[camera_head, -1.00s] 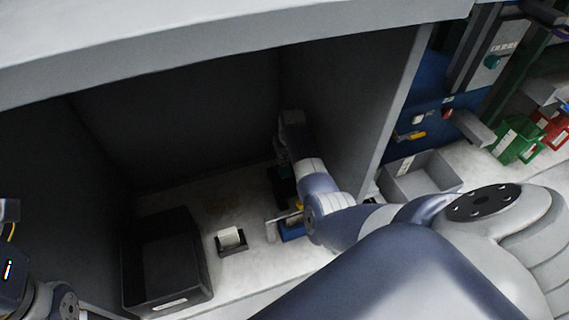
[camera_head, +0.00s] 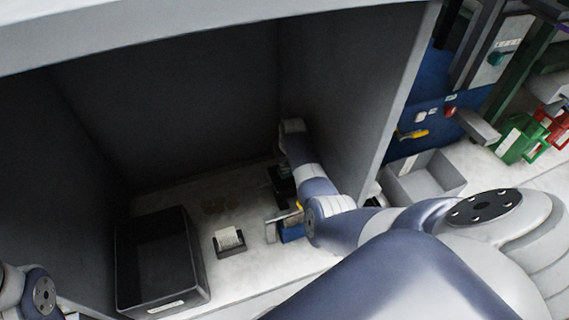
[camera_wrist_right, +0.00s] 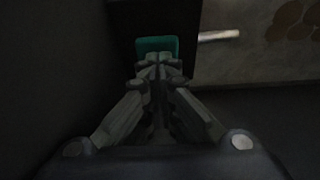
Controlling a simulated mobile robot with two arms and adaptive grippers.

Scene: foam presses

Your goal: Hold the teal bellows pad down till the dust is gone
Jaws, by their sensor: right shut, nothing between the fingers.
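The teal bellows pad (camera_wrist_right: 157,44) sits on a dark block in the right wrist view. My right gripper (camera_wrist_right: 158,65) is shut and empty, its fingertips together at the pad's near edge. They overlap the pad in the picture; whether they press it down I cannot tell. A pale thin tube (camera_wrist_right: 218,36) extends right from the block. Brown dust patches (camera_wrist_right: 290,22) show on the floor beyond it. In the head view the dust (camera_head: 214,206) is a faint brown patch, and my right arm largely hides the pad. My left gripper is out of view.
The dark booth holds a black bin (camera_head: 158,262), a small black holder with a white pad (camera_head: 229,239), and a blue object (camera_head: 291,230) beside my right arm. The booth's right wall (camera_head: 372,110) stands close to that arm. A grey tray (camera_head: 424,178) is outside.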

